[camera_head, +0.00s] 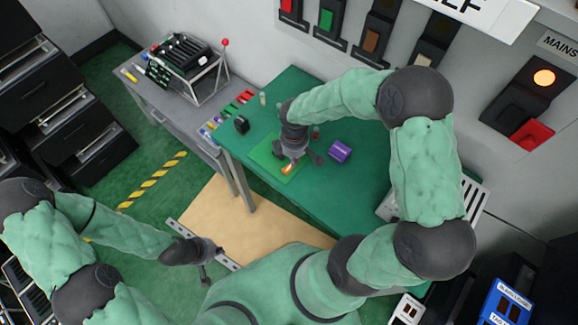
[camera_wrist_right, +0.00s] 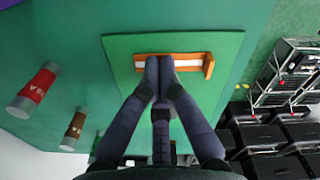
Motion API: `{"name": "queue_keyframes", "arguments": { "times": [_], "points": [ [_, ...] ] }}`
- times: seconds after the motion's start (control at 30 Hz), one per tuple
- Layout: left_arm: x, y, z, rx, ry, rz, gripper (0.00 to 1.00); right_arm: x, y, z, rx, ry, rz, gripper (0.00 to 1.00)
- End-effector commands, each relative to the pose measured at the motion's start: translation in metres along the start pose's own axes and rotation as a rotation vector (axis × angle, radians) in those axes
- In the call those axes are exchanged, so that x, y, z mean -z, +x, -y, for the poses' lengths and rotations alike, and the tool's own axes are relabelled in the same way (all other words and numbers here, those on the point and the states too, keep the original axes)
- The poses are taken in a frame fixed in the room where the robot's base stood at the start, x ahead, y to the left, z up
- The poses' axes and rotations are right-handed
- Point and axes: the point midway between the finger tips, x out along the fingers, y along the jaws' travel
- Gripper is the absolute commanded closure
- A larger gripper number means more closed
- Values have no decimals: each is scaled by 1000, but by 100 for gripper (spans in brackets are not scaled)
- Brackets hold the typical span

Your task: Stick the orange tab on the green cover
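The green cover (camera_head: 268,156) is a flat bright green square on the darker green table top; it also shows in the right wrist view (camera_wrist_right: 120,65). The orange tab (camera_head: 288,169) lies over it, a long orange piece with a pale strip and a raised right end in the right wrist view (camera_wrist_right: 190,62). My right gripper (camera_wrist_right: 161,62) has its fingers together, with the tips over the middle of the tab. The tips hide part of the tab, and I cannot tell whether they pinch or only touch it. My left gripper (camera_head: 206,273) hangs low, away from the table.
A purple block (camera_head: 340,151) stands right of the cover. A black item (camera_head: 241,125) and small coloured pieces lie on the left. A wall panel with switches (camera_head: 516,105) borders the table.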

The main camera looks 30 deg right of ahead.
Motion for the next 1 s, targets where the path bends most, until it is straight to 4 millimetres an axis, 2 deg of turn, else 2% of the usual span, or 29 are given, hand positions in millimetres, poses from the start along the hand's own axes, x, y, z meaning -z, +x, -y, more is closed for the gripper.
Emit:
{"name": "queue_keyframes", "arguments": {
  "times": [1.0],
  "points": [
    [-2,-52,-18,0,0,0,100,0,-69,0,-1,0,-1,100]
  ]
}}
